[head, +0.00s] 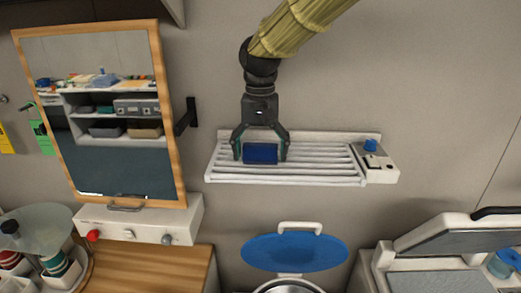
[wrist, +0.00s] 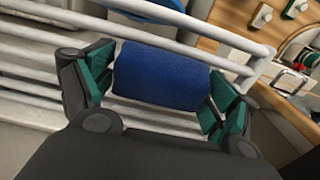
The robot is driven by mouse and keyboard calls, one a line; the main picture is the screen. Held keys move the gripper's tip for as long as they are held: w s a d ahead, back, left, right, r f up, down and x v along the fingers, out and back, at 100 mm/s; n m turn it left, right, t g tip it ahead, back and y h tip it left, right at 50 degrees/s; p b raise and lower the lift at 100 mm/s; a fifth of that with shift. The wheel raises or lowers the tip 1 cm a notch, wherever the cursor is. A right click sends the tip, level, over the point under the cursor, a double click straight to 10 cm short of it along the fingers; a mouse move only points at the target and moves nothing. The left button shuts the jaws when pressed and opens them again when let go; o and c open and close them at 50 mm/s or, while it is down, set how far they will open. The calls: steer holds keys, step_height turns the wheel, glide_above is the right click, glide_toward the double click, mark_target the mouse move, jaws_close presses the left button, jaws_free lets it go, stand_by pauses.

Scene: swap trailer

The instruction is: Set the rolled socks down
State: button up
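The rolled socks (head: 261,153) are a dark blue bundle at the left part of a white slatted wall rack (head: 315,176). In the wrist view the blue roll (wrist: 160,78) lies lengthwise between the green finger pads, with the white bars of the rack (wrist: 40,75) around and beneath it. My gripper (head: 261,150) points down over the rack, with one finger at each end of the roll. In the wrist view my gripper (wrist: 158,92) has both pads against or very close to the roll's ends. Whether the roll rests on the bars cannot be told.
A small box with a blue knob (head: 370,145) is at the rack's right end. A blue lid (head: 295,252) is below the rack. The rack's right slats are bare.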

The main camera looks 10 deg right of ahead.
mark_target(260, 142)
steer(key=shift+r, duration=0.2)
step_height(260, 142, up, 12)
steer(key=b, duration=0.4)
stand_by(0.4)
stand_by(1.2)
